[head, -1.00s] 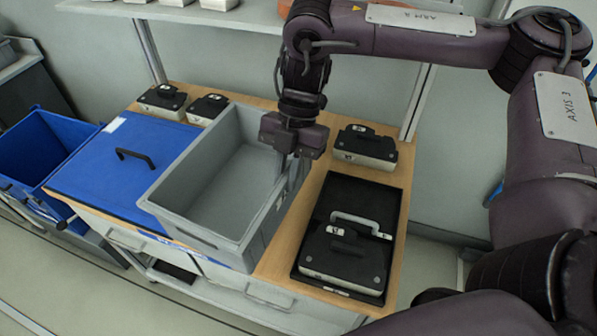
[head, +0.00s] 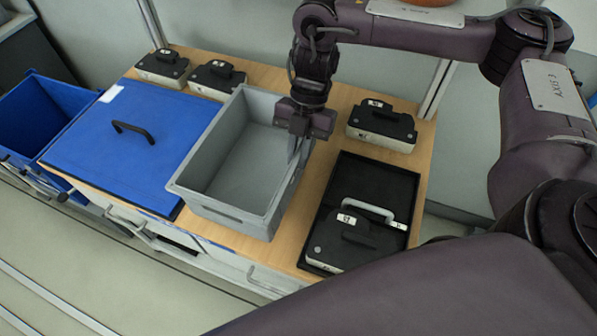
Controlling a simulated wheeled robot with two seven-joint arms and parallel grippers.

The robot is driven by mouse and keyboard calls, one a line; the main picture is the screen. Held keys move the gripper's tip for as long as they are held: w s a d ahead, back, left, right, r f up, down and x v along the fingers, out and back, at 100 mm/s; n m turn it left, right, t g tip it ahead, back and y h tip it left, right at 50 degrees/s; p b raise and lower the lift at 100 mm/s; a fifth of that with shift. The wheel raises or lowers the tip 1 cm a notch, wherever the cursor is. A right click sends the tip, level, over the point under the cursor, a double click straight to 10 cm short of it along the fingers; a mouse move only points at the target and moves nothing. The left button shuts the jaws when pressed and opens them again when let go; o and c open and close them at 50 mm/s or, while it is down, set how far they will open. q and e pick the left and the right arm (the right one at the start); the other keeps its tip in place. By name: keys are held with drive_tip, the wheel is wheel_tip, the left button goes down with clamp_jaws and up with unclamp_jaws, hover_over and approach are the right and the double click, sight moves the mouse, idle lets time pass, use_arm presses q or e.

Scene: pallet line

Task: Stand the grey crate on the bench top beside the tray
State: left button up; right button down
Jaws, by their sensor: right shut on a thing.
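The grey crate (head: 184,189) is empty, open-topped and upright. It is over the wooden bench top (head: 293,232), between a blue lid and the black tray (head: 377,177). Its left side overlaps the lid's right edge in the picture. Its underside is hidden, so I cannot tell if it rests on the wood or hangs just above. My right gripper (head: 298,148) is shut on the crate's right wall, pointing down, with its fingertips partly hidden. A strip of bare wood shows between crate and tray. My left gripper is out of view.
The blue lid (head: 88,155) has a black handle. Similar cases stand at the back right (head: 380,125) and back left (head: 162,68). A blue bin (head: 35,115) is at far left.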

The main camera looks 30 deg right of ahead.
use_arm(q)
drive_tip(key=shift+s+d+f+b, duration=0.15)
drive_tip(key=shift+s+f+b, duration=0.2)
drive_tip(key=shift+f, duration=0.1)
use_arm(e)
wheel_tip(320, 180, down, 7)
drive_tip(key=shift+r, duration=0.1)
drive_tip(key=c, duration=1.4)
unclamp_jaws()
drive_tip(key=shift+c, duration=0.2)
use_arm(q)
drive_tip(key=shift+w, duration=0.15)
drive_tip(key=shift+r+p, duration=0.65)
use_arm(e)
drive_tip(key=v, duration=1.2)
drive_tip(key=shift+a, duration=0.1)
drive_tip(key=shift+s, duration=0.1)
